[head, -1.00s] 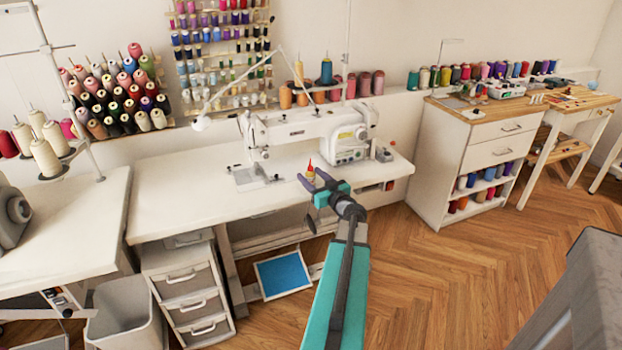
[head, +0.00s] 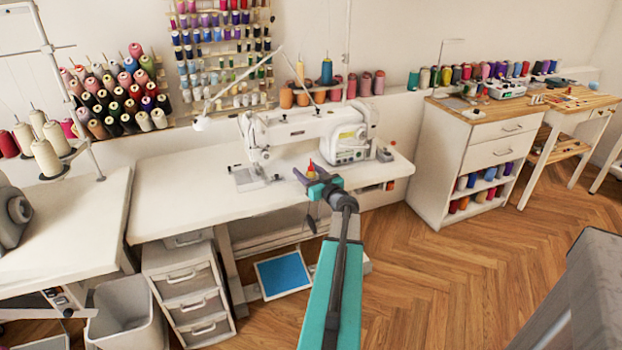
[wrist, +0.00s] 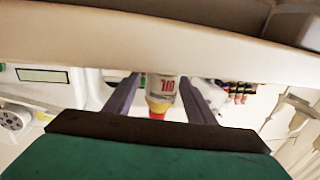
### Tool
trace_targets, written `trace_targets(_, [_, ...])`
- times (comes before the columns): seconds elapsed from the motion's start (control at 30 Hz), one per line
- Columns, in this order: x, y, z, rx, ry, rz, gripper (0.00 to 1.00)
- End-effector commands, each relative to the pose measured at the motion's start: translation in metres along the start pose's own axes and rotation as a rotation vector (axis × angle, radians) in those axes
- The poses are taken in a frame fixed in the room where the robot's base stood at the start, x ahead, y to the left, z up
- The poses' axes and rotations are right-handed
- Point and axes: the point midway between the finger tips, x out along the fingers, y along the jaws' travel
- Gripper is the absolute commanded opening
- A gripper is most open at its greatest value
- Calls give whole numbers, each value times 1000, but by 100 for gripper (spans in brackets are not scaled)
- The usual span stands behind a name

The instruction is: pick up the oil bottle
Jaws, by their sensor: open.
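The oil bottle is small, with a whitish body, a yellow collar and a red tip. In the head view only its upper part (head: 311,169) shows above my gripper (head: 312,181), at the front of the white sewing table. In the wrist view, which looks upside down, the labelled bottle (wrist: 161,90) stands between the two fingers of my gripper (wrist: 159,78). The fingers are open, one on each side, with a visible gap to the bottle. The lower part of the bottle is hidden in the head view.
A white sewing machine (head: 305,133) stands just behind the bottle on the sewing table (head: 180,205). A small grey item (head: 384,155) lies to the right. Drawers (head: 188,285) stand under the table's left side. The tabletop left of the machine is clear.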

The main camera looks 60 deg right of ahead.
Motion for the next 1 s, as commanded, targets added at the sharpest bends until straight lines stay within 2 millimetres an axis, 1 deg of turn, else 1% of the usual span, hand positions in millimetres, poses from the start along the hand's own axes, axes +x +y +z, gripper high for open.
trace_targets(0.03, [6, 0, 0, 0, 0, -1, 50])
trace_targets(0.2, [12, 1, 0, 0, 1, 1, 50])
trace_targets(0.73, [12, 0, 0, 0, 0, 1, 50])
trace_targets(0.77, [12, 0, 0, 0, 0, 1, 48])
trace_targets(1.0, [12, 0, 0, 0, 0, 1, 8])
